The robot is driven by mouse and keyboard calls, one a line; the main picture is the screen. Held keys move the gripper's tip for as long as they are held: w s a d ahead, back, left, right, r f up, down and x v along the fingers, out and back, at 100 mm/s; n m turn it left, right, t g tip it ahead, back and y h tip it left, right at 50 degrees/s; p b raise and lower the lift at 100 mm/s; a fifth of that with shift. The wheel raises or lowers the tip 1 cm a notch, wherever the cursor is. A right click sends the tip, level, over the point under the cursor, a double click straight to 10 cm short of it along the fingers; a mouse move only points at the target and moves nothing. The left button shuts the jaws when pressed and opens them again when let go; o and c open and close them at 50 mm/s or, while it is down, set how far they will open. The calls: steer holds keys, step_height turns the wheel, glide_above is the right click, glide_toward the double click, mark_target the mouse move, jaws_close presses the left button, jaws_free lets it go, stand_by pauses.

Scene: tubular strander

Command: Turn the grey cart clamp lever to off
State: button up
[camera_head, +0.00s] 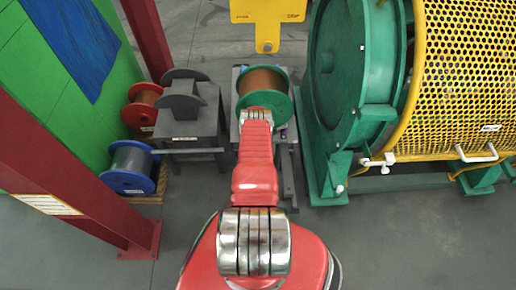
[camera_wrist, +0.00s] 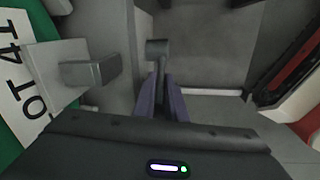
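In the wrist view, a grey lever (camera_wrist: 158,48) with a thick, bar-like end stands up ahead of my gripper (camera_wrist: 162,84). Its thin stem runs down between the two purple fingers. The fingers are close together beside the stem; I cannot tell whether they touch it. The foot of the lever is hidden. In the head view, the grey cart (camera_head: 290,165) carries a spool (camera_head: 263,81) with green flanges and copper-brown winding. My red arm reaches toward the cart and hides most of it; the lever is not distinguishable there.
In the wrist view, a grey block (camera_wrist: 91,72) and a white label (camera_wrist: 14,85) are to the left. In the head view, a grey stand (camera_head: 190,125) and spools (camera_head: 131,167) are left of the cart. The green and yellow machine (camera_head: 350,75) is close on the right.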

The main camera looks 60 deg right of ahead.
jaws_close()
steer(key=shift+w+a+f, duration=0.1)
stand_by(0.4)
steer(key=shift+w+a+f+g+h, duration=0.2)
steer(key=shift+w+g+h, duration=0.1)
steer(key=shift+g, duration=0.3)
steer(key=shift+o, duration=1)
jaws_free()
steer(key=shift+d, duration=0.1)
steer(key=shift+r, duration=0.1)
